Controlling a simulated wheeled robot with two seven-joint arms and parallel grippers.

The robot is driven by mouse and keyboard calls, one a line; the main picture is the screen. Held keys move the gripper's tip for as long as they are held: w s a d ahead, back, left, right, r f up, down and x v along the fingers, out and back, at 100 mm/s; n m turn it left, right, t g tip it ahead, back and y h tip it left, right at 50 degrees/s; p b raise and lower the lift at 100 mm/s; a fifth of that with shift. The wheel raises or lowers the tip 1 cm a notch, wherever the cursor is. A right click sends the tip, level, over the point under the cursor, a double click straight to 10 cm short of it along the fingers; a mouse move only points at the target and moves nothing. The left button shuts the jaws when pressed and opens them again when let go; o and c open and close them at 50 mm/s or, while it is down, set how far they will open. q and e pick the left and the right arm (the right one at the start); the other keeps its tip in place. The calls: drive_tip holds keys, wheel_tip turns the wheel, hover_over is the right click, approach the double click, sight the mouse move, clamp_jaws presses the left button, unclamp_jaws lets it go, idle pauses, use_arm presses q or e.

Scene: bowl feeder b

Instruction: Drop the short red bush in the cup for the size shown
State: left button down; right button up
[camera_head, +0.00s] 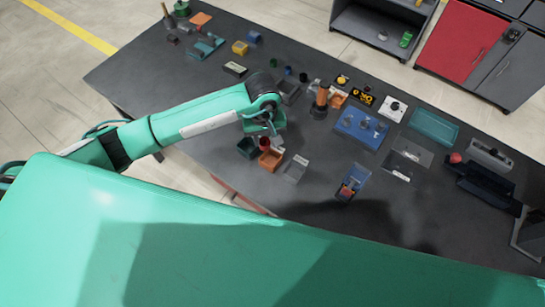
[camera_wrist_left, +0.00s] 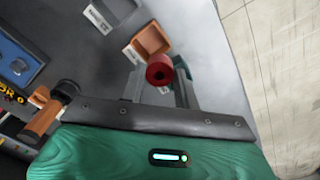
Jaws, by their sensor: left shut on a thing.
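My left gripper (camera_head: 265,132) is shut on the red bush (camera_head: 265,142), a short red cylinder with a hole. In the left wrist view the red bush (camera_wrist_left: 159,72) sits between the fingertips (camera_wrist_left: 158,82), held above the table beside the orange cup. Three open square cups stand in a row: a dark green cup (camera_head: 246,148), an orange cup (camera_head: 270,159) and a grey cup (camera_head: 295,168). The wrist view shows the orange cup (camera_wrist_left: 152,40) and the grey cup (camera_wrist_left: 117,9), both with white labels too small to read. A black sign (camera_head: 363,96) has yellow characters, not clearly readable.
An orange-brown cylinder on a dark base (camera_head: 321,101) stands right of my arm. A blue box with knobs (camera_head: 360,127) and a small blue-and-red item (camera_head: 350,184) lie further right. The dark table (camera_head: 225,165) is bare left of the cups.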

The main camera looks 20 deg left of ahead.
sight(265, 141)
use_arm(q)
wheel_tip(265, 141, down, 2)
drive_tip(key=shift+f, duration=0.2)
drive_tip(key=shift+w+a+f+b, duration=0.1)
drive_tip(key=shift+f+b, duration=0.25)
drive_tip(key=shift+f, duration=0.25)
drive_tip(key=c, duration=0.9)
unclamp_jaws()
drive_tip(key=shift+c, duration=0.2)
use_arm(e)
drive_tip(key=shift+w+a+f, duration=0.3)
drive_tip(key=shift+a+f, duration=0.15)
drive_tip(key=shift+f, duration=0.05)
drive_tip(key=shift+d, duration=0.1)
